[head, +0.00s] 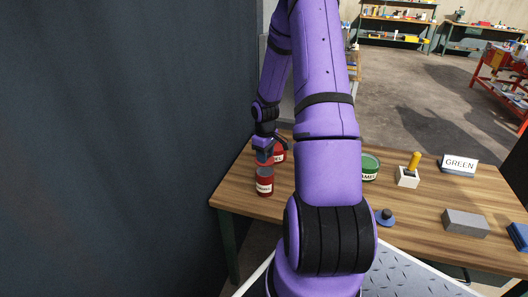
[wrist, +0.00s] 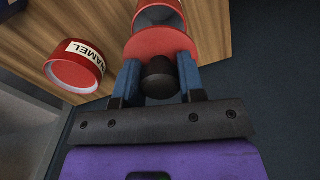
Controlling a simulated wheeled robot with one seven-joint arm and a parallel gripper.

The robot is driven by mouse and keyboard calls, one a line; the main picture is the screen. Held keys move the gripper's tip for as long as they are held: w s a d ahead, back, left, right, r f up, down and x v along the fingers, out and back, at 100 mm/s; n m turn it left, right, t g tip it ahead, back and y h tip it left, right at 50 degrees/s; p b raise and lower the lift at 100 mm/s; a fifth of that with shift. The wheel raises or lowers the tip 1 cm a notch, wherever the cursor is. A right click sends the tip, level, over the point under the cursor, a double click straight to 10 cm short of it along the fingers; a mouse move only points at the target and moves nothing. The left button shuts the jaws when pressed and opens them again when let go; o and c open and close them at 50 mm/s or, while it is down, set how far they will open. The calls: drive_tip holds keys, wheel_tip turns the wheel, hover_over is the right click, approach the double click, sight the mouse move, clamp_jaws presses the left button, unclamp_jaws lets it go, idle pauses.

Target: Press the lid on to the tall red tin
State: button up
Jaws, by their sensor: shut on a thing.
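My gripper (head: 264,147) is shut on the dark knob (wrist: 159,78) of a red lid (wrist: 160,43), with one blue finger on each side. The tall red tin (head: 265,184) stands upright near the table's left edge, with a pale label. The lid is just above the tin in the head view, seemingly apart from it. In the wrist view the tin (wrist: 160,14) shows beyond the lid, partly cut off by the frame. Whether the lid is exactly centred over it I cannot tell.
A wider red tin (wrist: 75,70) labelled ENAMEL stands close by; it shows behind my gripper in the head view (head: 280,154). To the right are a green tin (head: 370,167), a yellow-handled tool in a white block (head: 407,178), a GREEN sign (head: 459,164), a blue knobbed lid (head: 385,217) and a grey block (head: 466,223).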

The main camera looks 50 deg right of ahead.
drive_tip(key=shift+f, duration=2)
drive_tip(key=shift+s+d+f, duration=0.1)
drive_tip(key=shift+f, duration=0.1)
idle(0.6)
drive_tip(key=o, duration=1.5)
drive_tip(key=shift+r, duration=0.15)
drive_tip(key=shift+r, duration=3.4)
clamp_jaws()
